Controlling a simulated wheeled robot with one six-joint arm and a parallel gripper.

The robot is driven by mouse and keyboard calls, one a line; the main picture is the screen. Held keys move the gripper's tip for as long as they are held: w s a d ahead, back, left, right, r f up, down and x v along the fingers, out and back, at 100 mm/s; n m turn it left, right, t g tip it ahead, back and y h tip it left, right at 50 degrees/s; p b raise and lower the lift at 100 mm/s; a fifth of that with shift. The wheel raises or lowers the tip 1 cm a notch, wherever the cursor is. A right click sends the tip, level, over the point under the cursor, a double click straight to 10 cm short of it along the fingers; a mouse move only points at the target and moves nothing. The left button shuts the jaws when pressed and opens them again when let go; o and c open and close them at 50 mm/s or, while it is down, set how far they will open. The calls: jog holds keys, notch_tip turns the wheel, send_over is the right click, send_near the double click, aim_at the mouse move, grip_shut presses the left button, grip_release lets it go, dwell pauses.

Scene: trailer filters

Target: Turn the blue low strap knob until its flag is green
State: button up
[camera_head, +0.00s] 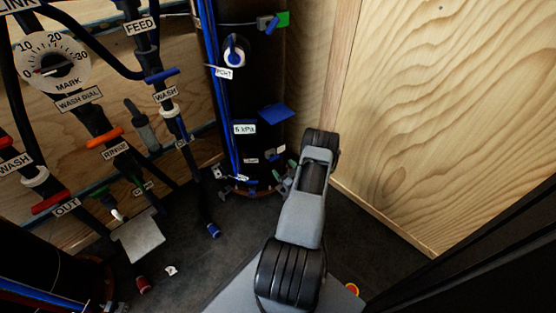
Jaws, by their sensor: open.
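The dark filter vessel (262,75) stands at the centre back with a blue pipe up its left side. A low strap runs around it, and a small dark-blue part that looks like the low strap knob (273,156) shows near small white labels. My gripper (284,172) is open, low in front of the vessel's right side, close to this part. Whether it touches the knob cannot be told. The low knob's flag is not clearly visible; greenish bits show beside my fingers. Higher up, another blue knob (268,24) has a green flag (283,19).
A blue plate (277,113) juts from the vessel above my gripper. Black hoses and coloured valve handles, such as the orange one (105,138), fill the left. A plywood wall (440,100) stands close on the right.

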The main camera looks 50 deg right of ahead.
jog(key=p+v, duration=0.1)
jog(key=v, duration=0.5)
jog(key=shift+s+p, duration=0.3)
jog(key=shift+s, duration=0.1)
